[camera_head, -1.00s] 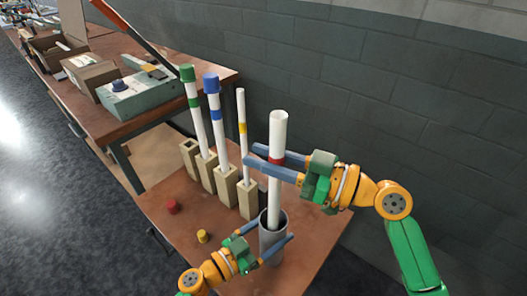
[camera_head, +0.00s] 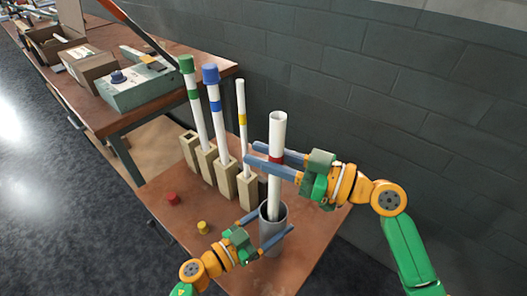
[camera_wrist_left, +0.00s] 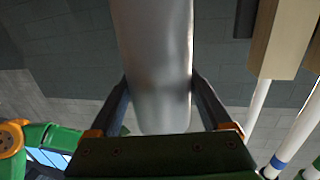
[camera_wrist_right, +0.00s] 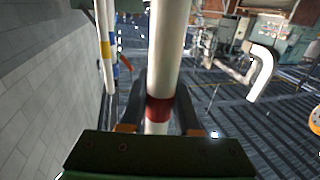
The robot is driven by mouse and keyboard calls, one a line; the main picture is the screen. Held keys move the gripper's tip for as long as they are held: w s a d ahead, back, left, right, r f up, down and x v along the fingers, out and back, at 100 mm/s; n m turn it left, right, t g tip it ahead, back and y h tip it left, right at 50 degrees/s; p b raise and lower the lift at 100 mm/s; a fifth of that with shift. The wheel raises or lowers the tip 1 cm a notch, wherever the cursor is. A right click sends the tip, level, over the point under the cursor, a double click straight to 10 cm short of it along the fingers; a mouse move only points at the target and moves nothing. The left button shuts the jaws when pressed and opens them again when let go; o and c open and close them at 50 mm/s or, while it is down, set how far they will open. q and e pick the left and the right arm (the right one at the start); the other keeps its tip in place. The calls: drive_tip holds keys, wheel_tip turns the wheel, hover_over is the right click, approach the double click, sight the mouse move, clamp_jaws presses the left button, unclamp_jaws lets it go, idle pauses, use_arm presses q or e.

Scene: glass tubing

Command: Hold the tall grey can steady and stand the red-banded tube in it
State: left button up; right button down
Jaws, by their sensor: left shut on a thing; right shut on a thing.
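The tall grey can (camera_head: 271,236) stands on the brown table at its front right, and it fills the middle of the left wrist view (camera_wrist_left: 160,60). My left gripper (camera_head: 265,226) is shut on the can from both sides. The red-banded tube (camera_head: 277,130) is white, open at the top and nearly upright. Its lower end is inside the can's mouth; the can's wall hides the bottom tip. My right gripper (camera_head: 268,158) is shut on the tube at its red band, which shows between the fingers in the right wrist view (camera_wrist_right: 160,108).
Green-capped (camera_head: 195,100), blue-capped (camera_head: 216,115) and yellow-banded (camera_head: 242,125) tubes stand in wooden blocks left of the can. Red (camera_head: 173,198) and yellow (camera_head: 202,227) caps lie on the table. A grey block wall (camera_head: 400,100) rises behind.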

drive_tip(key=c, duration=0.5)
unclamp_jaws()
drive_tip(key=shift+c, duration=0.2)
drive_tip(key=v, duration=1.2)
